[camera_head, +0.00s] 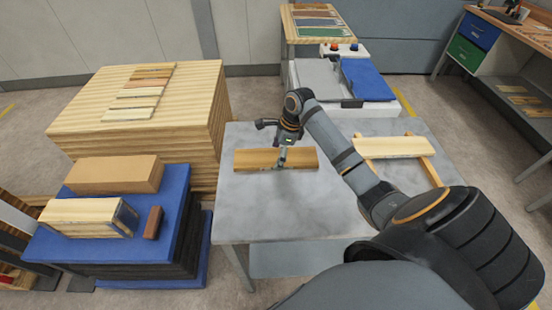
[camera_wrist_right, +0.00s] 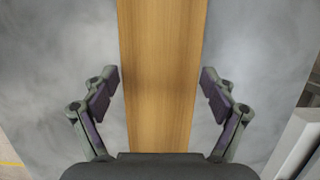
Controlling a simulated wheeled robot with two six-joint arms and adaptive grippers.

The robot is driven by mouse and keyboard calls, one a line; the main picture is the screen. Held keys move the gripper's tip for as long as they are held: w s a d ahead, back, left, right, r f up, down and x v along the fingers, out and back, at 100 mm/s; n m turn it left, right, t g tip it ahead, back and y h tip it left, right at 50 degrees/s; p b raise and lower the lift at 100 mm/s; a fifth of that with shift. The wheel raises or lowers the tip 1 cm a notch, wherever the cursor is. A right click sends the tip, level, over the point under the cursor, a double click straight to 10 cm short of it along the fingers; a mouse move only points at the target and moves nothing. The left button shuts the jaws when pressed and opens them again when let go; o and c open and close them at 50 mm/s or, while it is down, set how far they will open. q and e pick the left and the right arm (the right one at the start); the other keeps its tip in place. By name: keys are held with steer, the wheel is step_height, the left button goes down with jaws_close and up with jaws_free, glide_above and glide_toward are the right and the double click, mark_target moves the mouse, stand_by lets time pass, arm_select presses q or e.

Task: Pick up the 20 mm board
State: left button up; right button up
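My right gripper (camera_head: 282,160) is above the middle of this board, pointing down. In the right wrist view the board (camera_wrist_right: 161,120) runs up the picture between the two fingers of the right gripper (camera_wrist_right: 160,88). The fingers are spread, one on each side, with a gap to both long edges. Their height over the table is hard to tell. My left gripper is not in view.
A paler board (camera_head: 395,147) lies across wooden rails on the table's right part. A machine with a blue panel (camera_head: 367,79) stands behind. At the left are a large wooden block (camera_head: 185,115) with thin strips and a blue platform (camera_head: 90,248) with sanding blocks. The table's front is clear.

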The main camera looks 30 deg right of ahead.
mark_target(273, 157)
steer(key=c, duration=0.9)
steer(key=shift+r, duration=0.15)
steer(key=shift+w+r, duration=0.1)
steer(key=shift+r, duration=0.1)
step_height(273, 157, up, 3)
steer(key=shift+f+b, duration=0.2)
steer(key=shift+b, duration=0.2)
steer(key=s+d+r+p, duration=0.2)
steer(key=s+r+p, duration=0.1)
steer(key=s+p, duration=0.1)
steer(key=s+d+r+p, duration=0.3)
steer(key=p, duration=0.4)
steer(key=s+d+r+p, duration=0.3)
steer(key=s+p, duration=0.1)
steer(key=p, duration=0.1)
steer(key=shift+s+r+p, duration=0.3)
steer(key=shift+r+p, duration=0.05)
steer(key=shift+r, duration=0.05)
